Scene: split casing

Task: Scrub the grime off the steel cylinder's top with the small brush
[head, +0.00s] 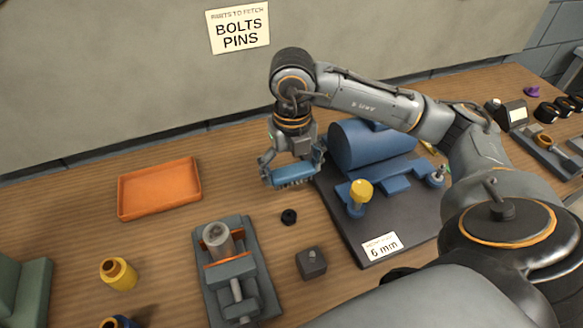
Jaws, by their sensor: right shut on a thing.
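My right gripper (290,168) is shut on the small brush (290,178), which has a blue body with short bristles along its lower edge. It holds the brush level above the table, left of the big blue casing. The steel cylinder (219,242) stands upright in the grey vise (210,284), below and left of the brush and apart from it. The cylinder's top looks greyish with a darker patch; the grime is too small to make out clearly. My left gripper is not in view.
An empty orange tray (160,207) lies at the left. A blue casing (370,147) and a yellow-topped post (360,192) stand on a dark board (375,222).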

